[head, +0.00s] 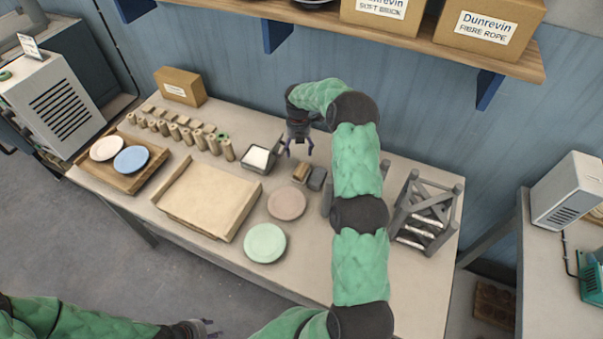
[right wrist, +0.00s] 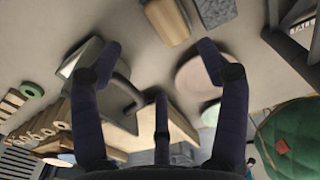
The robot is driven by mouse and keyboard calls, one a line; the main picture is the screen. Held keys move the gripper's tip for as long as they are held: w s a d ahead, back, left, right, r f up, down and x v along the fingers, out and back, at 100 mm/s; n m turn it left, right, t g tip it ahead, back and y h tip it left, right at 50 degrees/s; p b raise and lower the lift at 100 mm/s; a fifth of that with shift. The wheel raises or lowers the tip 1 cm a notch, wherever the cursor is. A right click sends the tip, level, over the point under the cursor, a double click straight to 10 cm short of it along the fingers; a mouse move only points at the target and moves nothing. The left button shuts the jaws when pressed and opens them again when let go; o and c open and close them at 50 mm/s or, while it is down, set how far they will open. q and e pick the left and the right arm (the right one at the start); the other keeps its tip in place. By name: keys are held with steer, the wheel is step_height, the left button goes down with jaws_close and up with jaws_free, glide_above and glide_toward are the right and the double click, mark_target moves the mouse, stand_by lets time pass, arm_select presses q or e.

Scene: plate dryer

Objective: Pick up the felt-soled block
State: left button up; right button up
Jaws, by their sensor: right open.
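A small wooden block (head: 301,172) lies on the table right of the middle, next to a grey block (head: 317,179). Both also show at the top of the right wrist view, the wooden block (right wrist: 167,20) left of the grey block (right wrist: 215,10). I cannot tell which has a felt sole, as their undersides are hidden. My right gripper (head: 299,147) is open and empty above the table, just behind the blocks in the head view; its spread fingers (right wrist: 158,52) show in the right wrist view. My left gripper (head: 207,328) is at the bottom edge, away from the table.
A pan of white material (head: 258,157) stands left of the blocks. A pink plate (head: 287,203) and a green plate (head: 265,243) lie in front. A shelf (head: 400,38) overhangs the back.

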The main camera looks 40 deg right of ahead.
glide_above(299, 168)
steer(key=f, duration=0.6)
steer(key=shift+w+d, duration=0.2)
steer(key=shift+w, duration=0.05)
steer(key=f, duration=0.5)
steer(key=shift+s+a, duration=0.1)
steer(key=shift+s, duration=0.15)
steer(key=c, duration=0.9)
